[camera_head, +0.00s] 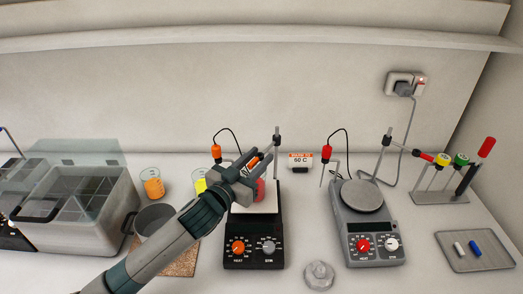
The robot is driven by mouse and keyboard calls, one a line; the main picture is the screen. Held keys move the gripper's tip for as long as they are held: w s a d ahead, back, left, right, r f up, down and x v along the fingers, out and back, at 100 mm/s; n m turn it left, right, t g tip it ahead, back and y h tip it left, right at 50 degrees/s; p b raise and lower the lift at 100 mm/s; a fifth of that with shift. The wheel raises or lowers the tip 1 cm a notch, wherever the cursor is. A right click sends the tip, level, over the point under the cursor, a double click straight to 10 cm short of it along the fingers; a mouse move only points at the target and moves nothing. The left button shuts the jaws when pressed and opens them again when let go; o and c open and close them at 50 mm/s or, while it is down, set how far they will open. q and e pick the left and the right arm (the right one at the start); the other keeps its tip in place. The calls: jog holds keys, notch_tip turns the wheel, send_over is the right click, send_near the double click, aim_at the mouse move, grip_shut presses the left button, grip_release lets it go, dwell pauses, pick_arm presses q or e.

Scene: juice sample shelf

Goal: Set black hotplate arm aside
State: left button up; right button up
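The black hotplate (254,253) stands in the middle of the bench with an orange heat knob, a grey knob and a white top. Its upright rod (277,160) rises at the back right. An orange-ended arm (253,161) reaches left from this rod over the plate, partly hidden by my gripper. My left gripper (254,160) is above the plate, its fingers around or beside the orange part. I cannot tell whether they are closed on it. A red thing (260,190) shows on the plate, mostly covered by the gripper. My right gripper is not in view.
A grey hotplate (375,250) with a red knob stands right, its red-ended arm (424,155) pointing right. A probe with an orange top (216,152), a 50 C sign (301,160), beakers (152,184), a clear bin (85,225), a tray (491,262) and a round grey object (319,275) surround.

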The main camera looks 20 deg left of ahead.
pick_arm(q)
jog(key=shift+x, duration=0.95)
grip_shut()
